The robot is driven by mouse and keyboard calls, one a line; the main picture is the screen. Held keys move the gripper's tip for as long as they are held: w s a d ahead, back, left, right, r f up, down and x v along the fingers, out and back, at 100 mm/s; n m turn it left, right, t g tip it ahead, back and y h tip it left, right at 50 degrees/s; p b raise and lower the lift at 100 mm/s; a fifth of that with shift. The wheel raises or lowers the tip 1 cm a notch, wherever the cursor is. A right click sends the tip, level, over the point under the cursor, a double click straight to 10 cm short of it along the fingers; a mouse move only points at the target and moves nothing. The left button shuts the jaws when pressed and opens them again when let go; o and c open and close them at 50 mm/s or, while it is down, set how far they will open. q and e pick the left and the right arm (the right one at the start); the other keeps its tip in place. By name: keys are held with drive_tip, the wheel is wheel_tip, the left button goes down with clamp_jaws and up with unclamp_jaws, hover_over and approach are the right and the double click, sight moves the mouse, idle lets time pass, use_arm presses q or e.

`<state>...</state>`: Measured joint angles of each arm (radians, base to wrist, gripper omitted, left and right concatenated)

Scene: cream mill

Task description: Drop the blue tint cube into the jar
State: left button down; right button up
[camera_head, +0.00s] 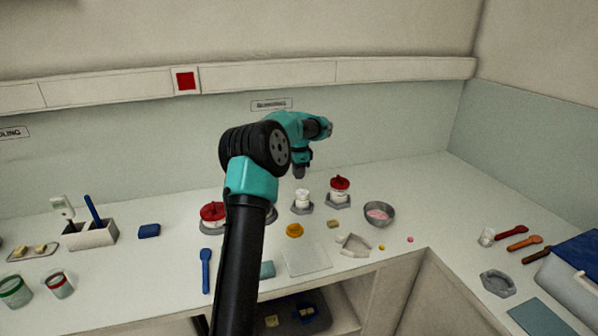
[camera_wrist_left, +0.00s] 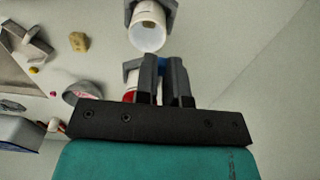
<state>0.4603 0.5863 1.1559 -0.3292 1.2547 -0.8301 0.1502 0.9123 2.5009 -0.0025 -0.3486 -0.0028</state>
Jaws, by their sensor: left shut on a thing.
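My left gripper (camera_head: 299,176) hangs over the bench just above the white jar (camera_head: 302,197), which stands upright in a grey holder. In the left wrist view the fingers (camera_wrist_left: 168,82) are shut on the blue tint cube (camera_wrist_left: 162,64), of which only a small blue patch shows between them. The jar (camera_wrist_left: 148,22) also shows there, with its open round mouth beside the fingertips; the cube is outside it. The cube cannot be made out in the head view. My right gripper is in neither view.
A red-lidded jar (camera_head: 339,187) and a metal bowl (camera_head: 380,213) with pink content stand right of the jar. Another red-lidded jar (camera_head: 213,213) is left, partly behind my arm. A yellow lid (camera_head: 294,231) and tan block (camera_head: 333,224) lie in front.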

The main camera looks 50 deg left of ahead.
use_arm(q)
drive_tip(key=shift+f, duration=2.6)
drive_tip(key=c, duration=1.1)
unclamp_jaws()
drive_tip(key=shift+r, duration=0.1)
wheel_tip(320, 180, up, 17)
drive_tip(key=shift+r, duration=0.1)
drive_tip(key=shift+d, duration=0.1)
